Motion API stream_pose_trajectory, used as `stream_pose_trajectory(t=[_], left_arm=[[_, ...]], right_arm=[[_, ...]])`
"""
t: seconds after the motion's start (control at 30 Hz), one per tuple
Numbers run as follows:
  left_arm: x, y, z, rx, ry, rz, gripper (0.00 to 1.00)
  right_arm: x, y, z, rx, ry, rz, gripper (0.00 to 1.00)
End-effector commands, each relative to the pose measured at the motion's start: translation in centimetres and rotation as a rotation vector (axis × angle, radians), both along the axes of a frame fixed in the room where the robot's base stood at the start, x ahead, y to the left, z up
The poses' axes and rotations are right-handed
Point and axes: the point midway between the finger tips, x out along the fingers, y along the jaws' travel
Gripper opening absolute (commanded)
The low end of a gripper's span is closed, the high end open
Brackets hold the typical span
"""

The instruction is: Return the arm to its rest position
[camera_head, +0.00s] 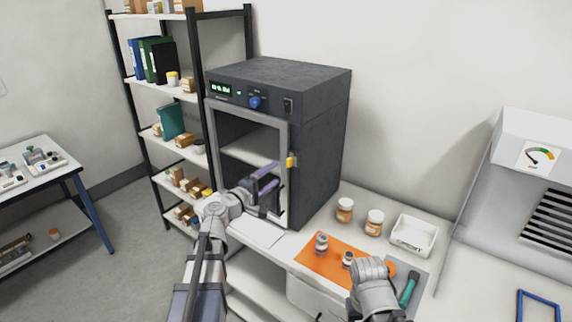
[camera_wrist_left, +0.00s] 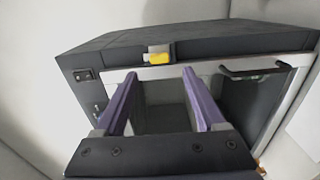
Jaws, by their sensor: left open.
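My left gripper (camera_head: 268,180) is open and empty in front of the lower part of the dark oven (camera_head: 320,130). Its two purple fingers (camera_wrist_left: 160,76) stand apart in the left wrist view, pointing at the oven front (camera_wrist_left: 230,42), with nothing between them. I cannot tell whether the fingertips reach past the front frame. My left arm (camera_head: 207,250) is stretched forward from the bottom of the head view. My right arm shows at the lower right over the orange mat (camera_head: 322,262); its gripper fingers are hidden.
Two orange-labelled jars (camera_head: 345,210) and a white tray (camera_head: 413,236) stand on the bench right of the oven. Small jars (camera_head: 321,243) stand on the mat. A teal-handled tool (camera_head: 408,290) lies near my right arm. A loaded shelf rack (camera_head: 196,90) stands left of the oven.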

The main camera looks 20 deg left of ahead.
Motion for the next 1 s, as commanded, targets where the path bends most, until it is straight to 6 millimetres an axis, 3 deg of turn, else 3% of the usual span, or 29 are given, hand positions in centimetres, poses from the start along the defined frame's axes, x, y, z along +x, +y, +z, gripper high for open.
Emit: stream_pose_trajectory(t=[0.17, 0.27, 0.37, 0.5, 0.6, 0.7, 0.8, 1.0], left_arm=[[-0.2, -1.6, -0.5, 0.032, 0.012, -0.037, 0.72], [-1.0, -5.7, -2.1, 0.124, 0.048, -0.137, 0.72], [-3.1, -11.6, -5.0, 0.276, 0.111, -0.298, 0.72], [-7.9, -19.1, -10.3, 0.537, 0.227, -0.557, 0.72], [-12.5, -22.7, -14.4, 0.747, 0.331, -0.746, 0.72], [-17.3, -24.3, -18.0, 0.964, 0.444, -0.912, 0.72], [-21.4, -24.1, -20.4, 1.170, 0.559, -1.038, 0.72], [-26.4, -21.8, -22.0, 1.476, 0.749, -1.160, 0.72]], right_arm=[[0.0, 0.0, 0.0, 0.000, 0.000, 0.000, 0.55], [0.0, 0.0, 0.0, 0.000, 0.000, 0.000, 0.55], [0.0, 0.0, 0.0, 0.000, 0.000, 0.000, 0.55], [0.0, 0.0, 0.0, 0.000, 0.000, 0.000, 0.55], [0.0, 0.0, 0.0, 0.000, 0.000, 0.000, 0.55], [0.0, 0.0, 0.0, 0.000, 0.000, 0.000, 0.55], [0.0, 0.0, 0.0, 0.000, 0.000, 0.000, 0.55], [0.0, 0.0, 0.0, 0.000, 0.000, 0.000, 0.55]])
